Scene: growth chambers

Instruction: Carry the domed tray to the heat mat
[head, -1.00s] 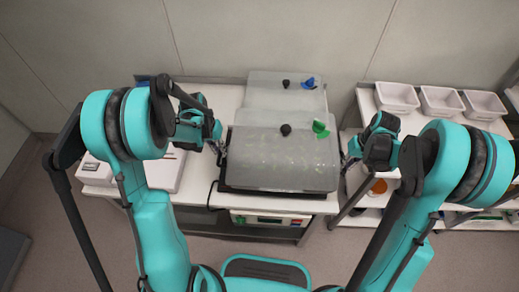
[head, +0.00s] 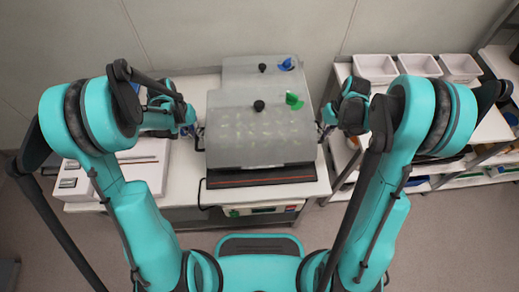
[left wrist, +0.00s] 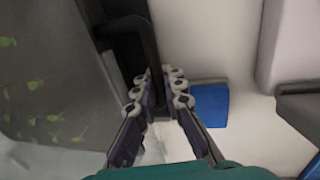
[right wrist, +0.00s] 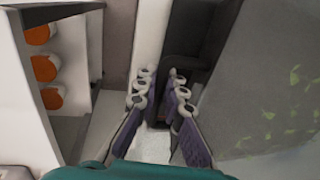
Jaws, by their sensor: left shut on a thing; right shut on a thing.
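The domed tray (head: 258,138) has a clear grey dome with a black knob and a green tab; small green seedlings show through it. My left gripper (head: 196,131) is at its left end and my right gripper (head: 326,130) at its right end. In the left wrist view the left fingers (left wrist: 160,95) close on a black end handle; the right fingers (right wrist: 158,98) do the same in the right wrist view. The black heat mat (head: 262,181), with a red stripe, shows in front of the dome. The tray covers its rear part; I cannot tell whether they touch.
A second domed tray with a blue tab (head: 285,64) stands right behind. A white box (head: 120,170) lies on the table at left. A controller with a display (head: 262,209) is below the front edge. White bins (head: 418,66) stand on the right shelf.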

